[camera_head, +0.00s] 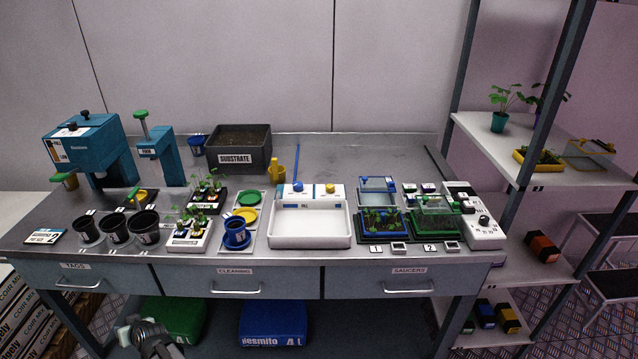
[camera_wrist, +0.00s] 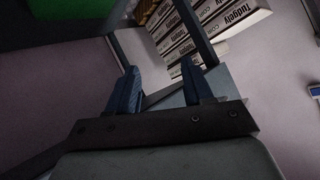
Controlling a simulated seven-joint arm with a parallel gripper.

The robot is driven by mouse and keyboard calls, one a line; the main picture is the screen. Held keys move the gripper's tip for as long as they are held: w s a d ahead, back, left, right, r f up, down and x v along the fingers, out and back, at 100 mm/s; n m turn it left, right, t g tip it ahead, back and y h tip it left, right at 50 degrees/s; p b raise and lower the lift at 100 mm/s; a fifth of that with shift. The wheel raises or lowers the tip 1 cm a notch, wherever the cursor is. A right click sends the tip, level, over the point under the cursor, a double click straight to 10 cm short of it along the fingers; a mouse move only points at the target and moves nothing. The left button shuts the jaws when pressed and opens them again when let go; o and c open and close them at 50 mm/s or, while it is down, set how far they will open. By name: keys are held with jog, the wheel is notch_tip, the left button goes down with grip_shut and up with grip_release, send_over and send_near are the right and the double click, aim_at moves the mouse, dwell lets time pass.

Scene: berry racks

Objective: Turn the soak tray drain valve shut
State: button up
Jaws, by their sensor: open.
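The soak tray (camera_head: 310,237) is a white basin at the middle of the bench's front half, with a raised back panel. The panel carries a blue knob (camera_head: 298,187) on the left and a yellow knob (camera_head: 330,188) on the right; I cannot tell which is the drain valve or how it is set. My gripper (camera_head: 133,325) is low at the front left in the head view, below the bench top and far from the tray. In the wrist view my gripper (camera_wrist: 161,88) has its two blue fingers apart with nothing between them.
Black pots (camera_head: 116,228), a blue watering jug (camera_head: 236,232) and a seedling tray (camera_head: 188,237) stand left of the soak tray. Planted trays (camera_head: 381,236) and a white control box (camera_head: 480,232) stand to its right. Drawer handles (camera_head: 235,291) line the bench front. Stacked cartons (camera_wrist: 185,45) lie beyond my fingers.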

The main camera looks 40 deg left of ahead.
jog(key=s+a+r+n, duration=0.3)
jog(key=s+a+r, duration=0.2)
jog(key=s+r, duration=0.55)
jog(key=s+a+r+n+t, duration=0.1)
jog(key=s+a+r, duration=0.15)
jog(key=r, duration=0.75)
jog(key=s+a+r+t, duration=0.15)
jog(key=s+r, duration=0.25)
jog(key=r, duration=0.5)
jog(key=w+a+r, duration=0.2)
jog(key=w+r, duration=0.2)
jog(key=r, duration=0.2)
jog(key=w+d+r+m+t+h, duration=0.1)
jog(key=w+d+h, duration=0.1)
jog(key=w, duration=1.3)
jog(key=w+d+r+t+h, duration=0.1)
jog(key=w+d+h, duration=0.1)
jog(key=w, duration=1.3)
jog(key=w+d+r+m+t+h, duration=0.1)
jog(key=w+d+t+h, duration=0.1)
jog(key=w, duration=1.3)
jog(key=g+h, duration=0.4)
jog(key=h, duration=0.1)
send_near(330, 186)
notch_tip(330, 186, down, 8)
jog(key=shift+f, duration=0.25)
